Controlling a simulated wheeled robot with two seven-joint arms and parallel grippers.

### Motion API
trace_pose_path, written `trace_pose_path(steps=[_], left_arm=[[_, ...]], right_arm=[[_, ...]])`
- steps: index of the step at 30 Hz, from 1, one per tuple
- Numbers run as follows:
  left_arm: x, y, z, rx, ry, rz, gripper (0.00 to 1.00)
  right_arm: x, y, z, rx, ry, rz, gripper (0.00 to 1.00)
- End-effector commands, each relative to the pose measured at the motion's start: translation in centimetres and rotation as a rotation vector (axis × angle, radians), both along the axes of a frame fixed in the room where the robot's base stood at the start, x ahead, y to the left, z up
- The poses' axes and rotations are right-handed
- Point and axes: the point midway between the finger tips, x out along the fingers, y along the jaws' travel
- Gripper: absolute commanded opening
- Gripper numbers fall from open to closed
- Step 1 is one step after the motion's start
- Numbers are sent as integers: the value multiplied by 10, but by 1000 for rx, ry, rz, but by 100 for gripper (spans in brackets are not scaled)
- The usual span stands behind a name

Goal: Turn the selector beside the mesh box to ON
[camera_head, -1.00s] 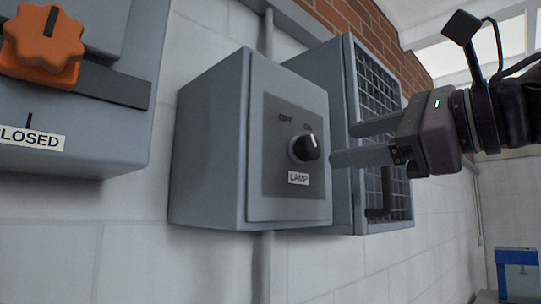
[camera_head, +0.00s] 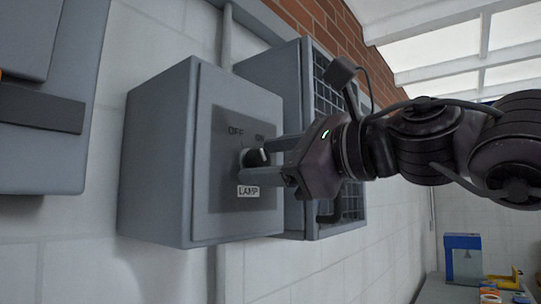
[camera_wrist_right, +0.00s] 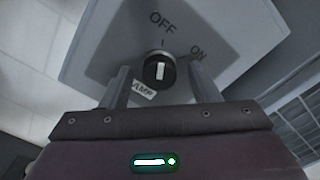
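The selector is a black round knob (camera_head: 254,157) with a white line, on the grey panel of the lamp box (camera_head: 158,150). OFF and ON are printed above it and a LAMP label (camera_head: 248,191) sits below. In the right wrist view, the knob (camera_wrist_right: 159,70) has its white line pointing up the picture, toward OFF rather than ON. My right gripper (camera_head: 260,158) is at the knob, open, with one finger on either side. The wrist view shows gaps between the knob and both fingers. My left gripper is not in view.
The mesh box (camera_head: 293,95) stands right behind the lamp box, partly hidden by my right arm. Another grey box (camera_head: 45,110) is on the wall at left. A blue object (camera_head: 462,258) and small coloured items are on a surface at lower right.

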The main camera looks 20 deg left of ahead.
Motion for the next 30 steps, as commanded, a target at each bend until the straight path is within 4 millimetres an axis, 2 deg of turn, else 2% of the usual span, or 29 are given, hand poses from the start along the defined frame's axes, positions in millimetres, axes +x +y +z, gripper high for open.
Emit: trace_pose_path(steps=[2, 6, 10, 20, 30], left_arm=[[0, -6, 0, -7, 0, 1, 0], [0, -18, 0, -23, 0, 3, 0], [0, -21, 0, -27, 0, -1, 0], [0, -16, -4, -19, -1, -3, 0], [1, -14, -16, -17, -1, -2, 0]], right_arm=[[0, 0, 0, -1, 0, 1, 46], [0, 0, 0, -1, 0, 1, 28], [0, 0, 0, -1, 0, 1, 11], [-1, 0, -1, 15, 41, 2, 11], [0, 0, -1, 95, 256, 5, 11]])
